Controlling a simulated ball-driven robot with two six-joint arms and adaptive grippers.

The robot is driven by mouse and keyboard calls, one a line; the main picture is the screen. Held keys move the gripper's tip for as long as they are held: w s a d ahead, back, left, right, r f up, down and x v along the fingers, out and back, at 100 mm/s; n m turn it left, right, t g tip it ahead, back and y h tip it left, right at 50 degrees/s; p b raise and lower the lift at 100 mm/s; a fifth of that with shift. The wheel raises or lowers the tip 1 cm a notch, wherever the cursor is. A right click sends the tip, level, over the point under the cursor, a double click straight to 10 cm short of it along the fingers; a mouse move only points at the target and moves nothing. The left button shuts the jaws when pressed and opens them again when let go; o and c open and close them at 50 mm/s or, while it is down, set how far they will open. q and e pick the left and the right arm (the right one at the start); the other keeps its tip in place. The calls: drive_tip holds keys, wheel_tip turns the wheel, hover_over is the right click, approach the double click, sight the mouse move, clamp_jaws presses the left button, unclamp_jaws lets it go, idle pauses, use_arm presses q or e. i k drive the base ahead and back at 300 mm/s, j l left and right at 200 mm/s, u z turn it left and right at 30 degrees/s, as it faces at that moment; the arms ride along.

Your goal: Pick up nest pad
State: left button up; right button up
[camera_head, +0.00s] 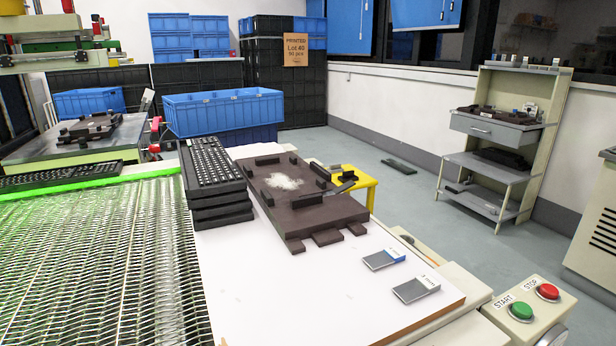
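A thick dark brown plate (325,215) with raised blocks along its edges lies on the white tabletop (270,290). It looks like the nest pad, though no label confirms this. A white, fluffy-looking patch (284,182) lies on its upper face. A similar dark fixture (90,127) sits on the machine at the left, and another dark fixture (492,114) lies on the shelf unit at the right. Neither of my grippers shows in the head view.
Stacked black keyboards (214,170) stand just left of the brown plate. Two small flat packets (384,259) (416,289) lie at its front right. A wire-mesh conveyor (95,260) runs along the left. A start/stop box (528,305) stands at the lower right. The front tabletop is clear.

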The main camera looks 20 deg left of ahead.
sight(335, 168)
drive_tip(key=i+l, duration=0.1)
drive_tip(key=l, duration=0.35)
drive_tip(key=i+l, duration=0.15)
drive_tip(key=l, duration=0.25)
drive_tip(key=i+l, duration=0.1)
drive_tip(key=l, duration=0.35)
drive_tip(key=i+l, duration=0.15)
drive_tip(key=l, duration=0.3)
drive_tip(key=i+l, duration=0.1)
drive_tip(key=l, duration=0.3)
drive_tip(key=i+l, duration=0.75)
drive_tip(key=l, duration=0.25)
drive_tip(key=i+l+u, duration=0.1)
drive_tip(key=i+l, duration=0.3)
drive_tip(key=i+u, duration=0.1)
drive_tip(key=i, duration=1)
